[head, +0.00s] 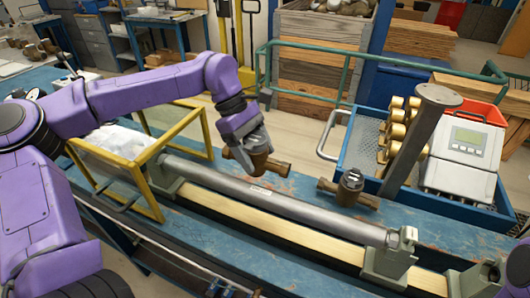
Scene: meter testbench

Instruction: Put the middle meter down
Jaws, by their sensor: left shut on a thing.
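My left gripper (252,150) points down behind the long grey pipe of the test bench and is shut on a brown bronze meter (277,167). The gripper hides the top of this meter. The meter is at or close above the blue bench top (305,190); I cannot tell whether it touches. My right gripper is not in view.
The grey pipe (270,199) runs along the bench in front of the meters. A yellow frame (150,190) stands at left. A blue tray (355,150) with brass fittings (396,125), a grey post (408,135) and a white display box (462,150) are at right. Bare bench lies between the meters.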

